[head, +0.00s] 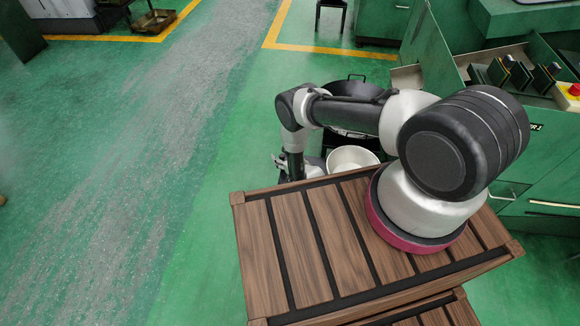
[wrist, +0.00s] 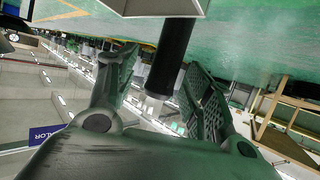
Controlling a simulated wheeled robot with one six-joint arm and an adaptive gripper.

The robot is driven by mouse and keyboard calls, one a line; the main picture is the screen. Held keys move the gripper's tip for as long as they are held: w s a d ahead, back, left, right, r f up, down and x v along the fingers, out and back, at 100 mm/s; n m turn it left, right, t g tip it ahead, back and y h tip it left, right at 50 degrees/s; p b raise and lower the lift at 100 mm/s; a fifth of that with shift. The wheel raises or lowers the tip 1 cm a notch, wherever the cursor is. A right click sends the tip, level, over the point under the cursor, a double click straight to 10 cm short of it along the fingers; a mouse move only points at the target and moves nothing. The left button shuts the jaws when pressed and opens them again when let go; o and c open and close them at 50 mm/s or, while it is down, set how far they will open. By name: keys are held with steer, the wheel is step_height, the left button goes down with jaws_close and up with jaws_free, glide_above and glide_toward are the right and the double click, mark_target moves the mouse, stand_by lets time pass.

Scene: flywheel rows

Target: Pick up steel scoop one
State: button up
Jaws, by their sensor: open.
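My gripper (wrist: 165,75) is open in the wrist view, with one finger on each side of a dark round handle (wrist: 172,50). The handle shows gaps to both fingers. No scoop is clear there.
A white bowl (head: 352,156) stands right of my gripper, with a black pan (head: 349,80) behind it. The slatted wooden top (head: 295,245) is in front. Green machinery (head: 545,165) stands at right. Open green floor (head: 185,200) lies at left.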

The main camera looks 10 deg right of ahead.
jaws_close()
stand_by(0.3)
step_height(320, 180, up, 10)
steer(key=shift+r, duration=0.1)
steer(key=c, duration=0.8)
jaws_free()
jaws_close()
